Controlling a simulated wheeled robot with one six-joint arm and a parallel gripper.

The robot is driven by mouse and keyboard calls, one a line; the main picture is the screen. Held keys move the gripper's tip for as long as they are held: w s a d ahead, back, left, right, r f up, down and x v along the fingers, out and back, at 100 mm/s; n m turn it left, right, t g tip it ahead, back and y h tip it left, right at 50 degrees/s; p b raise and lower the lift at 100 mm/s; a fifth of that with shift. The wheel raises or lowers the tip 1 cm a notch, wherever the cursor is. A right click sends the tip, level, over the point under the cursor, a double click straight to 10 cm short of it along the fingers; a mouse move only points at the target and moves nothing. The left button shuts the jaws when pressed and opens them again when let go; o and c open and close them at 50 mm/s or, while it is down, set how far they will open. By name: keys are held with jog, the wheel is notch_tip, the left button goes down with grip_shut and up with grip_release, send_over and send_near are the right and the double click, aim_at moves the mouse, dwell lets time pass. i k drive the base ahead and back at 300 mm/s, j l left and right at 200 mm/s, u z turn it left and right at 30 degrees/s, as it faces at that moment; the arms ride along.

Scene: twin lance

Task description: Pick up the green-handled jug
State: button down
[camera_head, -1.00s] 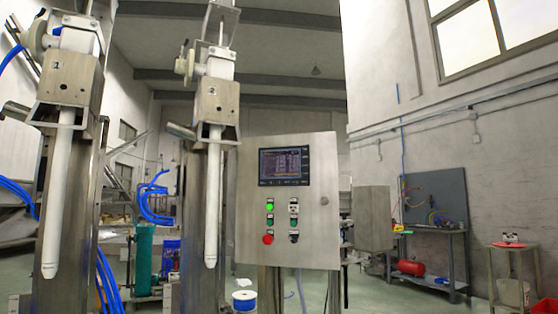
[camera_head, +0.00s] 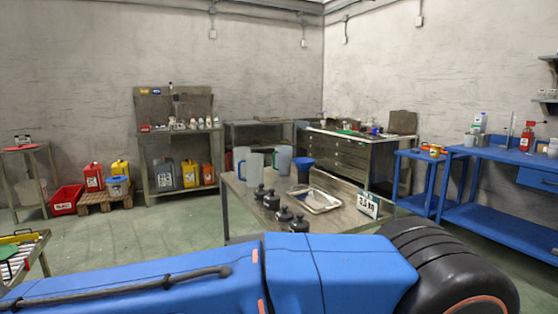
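Several translucent grey jugs stand together at the back left of a metal table (camera_head: 345,222). My blue arm crosses the bottom of the view, in front of the table. My gripper is not in view.
A blue bench (camera_head: 500,160) stands right. Coloured canisters (camera_head: 190,173) stand at the back wall. Green floor at left is open.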

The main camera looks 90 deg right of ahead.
aim_at(284, 155)
jog(key=z, duration=3.1)
jog(key=u, duration=0.3)
jog(key=i+j+u, duration=0.15)
jog(key=u, duration=0.35)
jog(key=i+u, duration=0.35)
jog(key=u, duration=0.15)
jog(key=i, duration=3.35)
jog(key=i+z, duration=0.2)
jog(key=z, duration=0.25)
jog(key=i+j+z, duration=0.1)
jog(key=z, duration=0.3)
jog(key=i+j+z, duration=0.15)
jog(key=z, duration=0.3)
jog(key=i, duration=0.05)
